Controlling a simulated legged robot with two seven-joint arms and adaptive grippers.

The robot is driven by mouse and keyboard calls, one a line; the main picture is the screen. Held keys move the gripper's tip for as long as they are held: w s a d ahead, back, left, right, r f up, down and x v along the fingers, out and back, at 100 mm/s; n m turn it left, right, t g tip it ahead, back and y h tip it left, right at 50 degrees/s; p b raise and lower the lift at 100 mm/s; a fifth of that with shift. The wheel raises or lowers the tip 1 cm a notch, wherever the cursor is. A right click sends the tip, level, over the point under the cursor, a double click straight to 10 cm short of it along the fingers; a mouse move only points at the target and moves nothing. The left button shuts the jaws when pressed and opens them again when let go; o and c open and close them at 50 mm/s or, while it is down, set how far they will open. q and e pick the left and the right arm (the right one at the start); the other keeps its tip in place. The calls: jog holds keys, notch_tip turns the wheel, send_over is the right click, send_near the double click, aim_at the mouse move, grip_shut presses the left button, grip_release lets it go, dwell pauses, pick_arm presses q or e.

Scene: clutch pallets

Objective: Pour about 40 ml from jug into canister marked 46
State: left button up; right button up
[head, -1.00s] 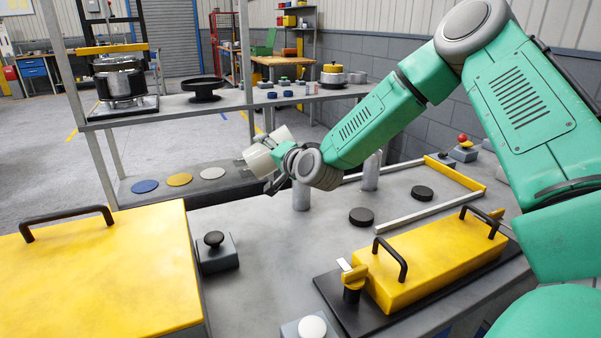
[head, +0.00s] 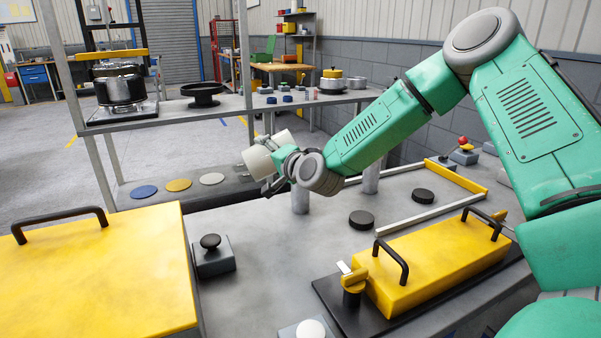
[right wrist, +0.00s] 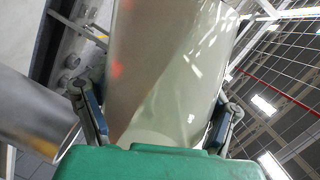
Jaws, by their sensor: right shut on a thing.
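My right gripper (head: 277,172) is shut on the pale cylindrical jug (head: 260,162) and holds it tilted beyond the workbench's middle. In the right wrist view the jug (right wrist: 170,70) fills the centre between the two fingers (right wrist: 158,118). A grey metal canister (head: 300,198) stands upright just below and right of my gripper. A second grey canister (head: 371,177) stands further right, partly behind my forearm. An open metal cylinder (right wrist: 35,115) shows left of the jug in the right wrist view. No number 46 is legible, and no stream of liquid is visible. My left gripper is not in view.
Two black discs (head: 361,220) lie on the grey bench (head: 270,270). A yellow case with black handles (head: 430,265) sits front right, and a large yellow lid (head: 100,270) front left. A shelf (head: 235,104) with pots stands behind.

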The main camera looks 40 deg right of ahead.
jog(key=shift+a+r, duration=0.1)
jog(key=shift+a, duration=0.15)
jog(key=shift+d, duration=0.1)
dwell(0.4)
jog(key=shift+b, duration=0.55)
jog(key=shift+w+a+m, duration=0.15)
jog(key=shift+a+m, duration=0.05)
jog(key=shift+m, duration=0.1)
dwell(0.5)
jog(key=shift+r, duration=0.15)
dwell(0.3)
